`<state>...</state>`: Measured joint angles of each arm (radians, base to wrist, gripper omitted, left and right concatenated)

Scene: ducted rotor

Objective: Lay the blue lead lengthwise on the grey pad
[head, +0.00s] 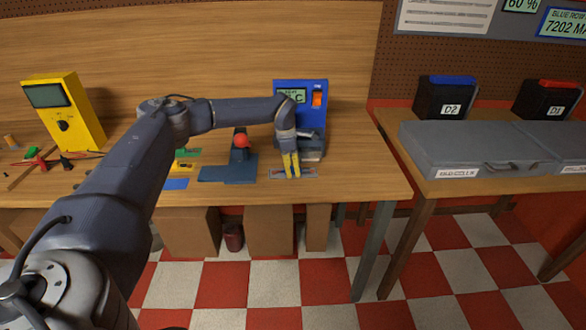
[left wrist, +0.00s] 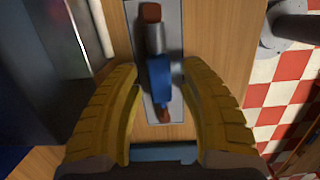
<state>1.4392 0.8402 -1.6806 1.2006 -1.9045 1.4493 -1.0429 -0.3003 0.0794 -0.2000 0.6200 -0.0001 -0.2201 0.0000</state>
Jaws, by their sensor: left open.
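The grey pad (head: 308,174) lies near the front edge of the wooden bench in the head view. It also shows in the left wrist view (left wrist: 133,12), long side running up the picture. The blue lead (left wrist: 159,75) has a blue body, a grey sleeve and copper-coloured ends. It lies lengthwise along the pad, and looks to rest on it. My left gripper (head: 291,173) points down over the pad. Its yellow fingers (left wrist: 163,118) are open, one on each side of the lead's lower end, with gaps showing. My right gripper is not in view.
A blue device (head: 317,86) with a screen and orange switch stands behind the pad. A dark blue fixture (head: 215,174) with a red ball (head: 241,141) stands to the left. A yellow meter (head: 62,118) is at far left. A grey case (head: 450,140) is on another table.

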